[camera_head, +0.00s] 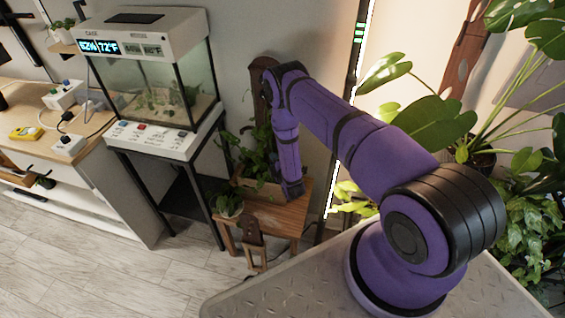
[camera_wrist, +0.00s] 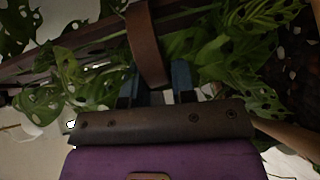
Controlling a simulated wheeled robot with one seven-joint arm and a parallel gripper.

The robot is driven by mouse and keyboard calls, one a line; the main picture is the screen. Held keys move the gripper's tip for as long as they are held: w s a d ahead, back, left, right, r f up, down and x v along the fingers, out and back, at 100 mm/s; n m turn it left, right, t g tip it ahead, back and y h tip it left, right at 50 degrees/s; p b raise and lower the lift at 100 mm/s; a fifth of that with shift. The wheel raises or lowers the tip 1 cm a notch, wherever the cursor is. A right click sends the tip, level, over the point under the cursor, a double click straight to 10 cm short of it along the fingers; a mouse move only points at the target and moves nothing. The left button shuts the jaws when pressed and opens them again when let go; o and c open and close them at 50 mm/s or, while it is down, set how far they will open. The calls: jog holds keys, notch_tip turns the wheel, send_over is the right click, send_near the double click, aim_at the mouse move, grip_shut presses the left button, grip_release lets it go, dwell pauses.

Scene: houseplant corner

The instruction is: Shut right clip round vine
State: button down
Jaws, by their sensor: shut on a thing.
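My gripper (camera_wrist: 158,84) shows in the wrist view with its blue fingertips close in on a brown strap-like band, which looks like the clip (camera_wrist: 147,45). The fingers are shut on it. The band stands up between the fingertips and curves over at the top, near a dark brown bar. Vine leaves (camera_wrist: 240,52) with holes hang on both sides of the band. I cannot tell whether the band closes round a stem. In the head view the potted vine (camera_head: 258,150) is beside the end of my arm, above a wooden stool; the fingers and clip are hidden there.
A wooden stool (camera_head: 290,213) carries the plants, with a small potted plant (camera_head: 229,206) at its left. A glass terrarium (camera_head: 155,90) on a black stand is to the left. Large-leaved plants (camera_head: 435,120) crowd the right side. The floor at lower left is clear.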

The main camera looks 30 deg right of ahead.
jog(key=c, duration=1)
grip_release()
jog(key=shift+c, duration=0.2)
jog(key=shift+s, duration=0.1)
jog(key=s+r, duration=0.1)
jog(key=s, duration=0.9)
jog(key=shift+s+a, duration=0.25)
jog(key=shift+s, duration=0.05)
